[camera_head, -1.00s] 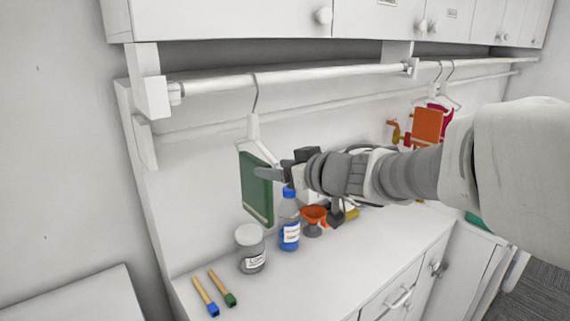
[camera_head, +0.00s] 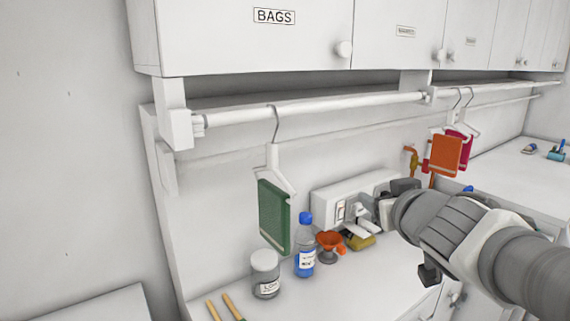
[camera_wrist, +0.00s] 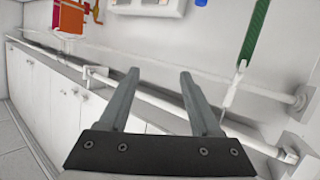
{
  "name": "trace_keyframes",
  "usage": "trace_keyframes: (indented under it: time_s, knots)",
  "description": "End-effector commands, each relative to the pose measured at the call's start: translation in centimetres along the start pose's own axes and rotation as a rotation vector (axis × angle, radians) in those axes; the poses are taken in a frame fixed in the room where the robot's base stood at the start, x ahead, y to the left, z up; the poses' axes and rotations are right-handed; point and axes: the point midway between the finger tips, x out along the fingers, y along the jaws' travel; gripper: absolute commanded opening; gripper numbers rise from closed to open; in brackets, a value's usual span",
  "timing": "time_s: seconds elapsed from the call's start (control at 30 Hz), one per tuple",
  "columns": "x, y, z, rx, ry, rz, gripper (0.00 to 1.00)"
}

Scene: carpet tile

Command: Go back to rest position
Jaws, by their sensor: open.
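My gripper (camera_wrist: 158,88) shows in the wrist view with its two grey fingers apart and nothing between them. In the head view my arm reaches in from the lower right, and the gripper end is in front of the wall, right of the green cloth (camera_head: 274,217). The green cloth hangs on a white hanger (camera_head: 275,160) from the rail (camera_head: 310,106), apart from my gripper. The cloth also shows at the top right of the wrist view (camera_wrist: 256,32).
A grey-lidded jar (camera_head: 265,275), a blue-capped bottle (camera_head: 305,247) and an orange funnel (camera_head: 330,243) stand on the counter. Two wooden-handled brushes (camera_head: 228,303) lie at the front. Orange (camera_head: 445,155) and red cloths hang further right. Cabinets (camera_head: 250,40) are above the rail.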

Motion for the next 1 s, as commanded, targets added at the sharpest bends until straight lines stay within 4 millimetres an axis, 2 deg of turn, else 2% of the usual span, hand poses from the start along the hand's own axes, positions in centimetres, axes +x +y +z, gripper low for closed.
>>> trace_keyframes:
  time_s: [0.1, 0.23, 0.4, 0.5, 0.7, 1.0]
  knots:
    - [-2.2, 1.8, 2.8, 0.035, -0.123, 0.111, 0.65]
    - [-5.1, 1.9, 7.0, 0.074, -0.308, 0.159, 0.65]
    - [-9.5, -0.7, 12.4, 0.114, -0.555, 0.099, 0.65]
    - [-11.6, -2.6, 14.4, 0.125, -0.661, 0.03, 0.65]
    - [-14.0, -5.0, 16.2, 0.131, -0.763, -0.061, 0.65]
    - [-14.1, -5.1, 16.4, 0.131, -0.77, -0.068, 0.65]
